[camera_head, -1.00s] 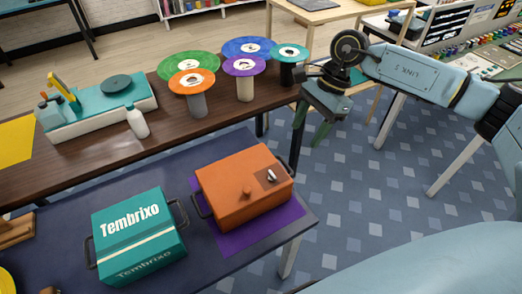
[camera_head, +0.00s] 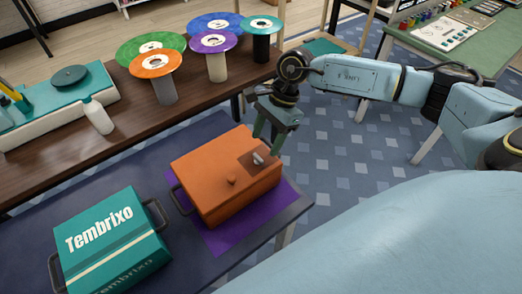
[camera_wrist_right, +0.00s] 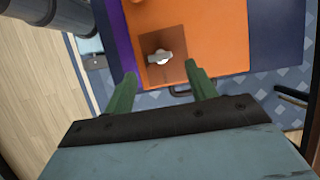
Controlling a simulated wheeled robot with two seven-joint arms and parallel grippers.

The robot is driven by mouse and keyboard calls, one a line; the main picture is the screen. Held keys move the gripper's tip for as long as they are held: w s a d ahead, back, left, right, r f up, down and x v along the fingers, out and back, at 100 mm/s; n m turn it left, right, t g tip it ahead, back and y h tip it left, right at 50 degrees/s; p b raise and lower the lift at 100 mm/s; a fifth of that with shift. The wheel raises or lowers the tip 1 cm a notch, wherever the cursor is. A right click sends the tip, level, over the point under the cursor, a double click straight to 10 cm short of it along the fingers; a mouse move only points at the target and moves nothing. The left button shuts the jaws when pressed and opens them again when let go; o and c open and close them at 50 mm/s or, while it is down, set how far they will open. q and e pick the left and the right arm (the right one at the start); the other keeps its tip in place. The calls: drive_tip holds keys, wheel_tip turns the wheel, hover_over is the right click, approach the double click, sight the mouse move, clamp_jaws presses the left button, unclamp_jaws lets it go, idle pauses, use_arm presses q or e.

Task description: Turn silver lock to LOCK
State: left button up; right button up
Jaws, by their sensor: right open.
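The silver lock (camera_head: 257,158) is a small knob on a brown square plate on top of an orange box (camera_head: 212,184), near the box's far right corner. In the right wrist view the silver lock (camera_wrist_right: 159,57) sits on its brown plate, ahead of and between the fingertips. My right gripper (camera_head: 266,142) is open and empty, with its green fingers pointing down beside the lock's corner of the box. The open fingers also show in the right wrist view (camera_wrist_right: 162,80). Any LOCK marking is too small to read. My left gripper is out of view.
The orange box stands on a purple mat (camera_head: 220,238) on a dark table. A teal Tembrixo case (camera_head: 112,245) stands to its left. Behind, a brown bench (camera_head: 130,128) holds several coloured discs on stands, a bottle (camera_head: 98,116) and a teal device.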

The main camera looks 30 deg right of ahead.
sight(259, 157)
drive_tip(key=shift+x, duration=2.35)
drive_tip(key=c, duration=1)
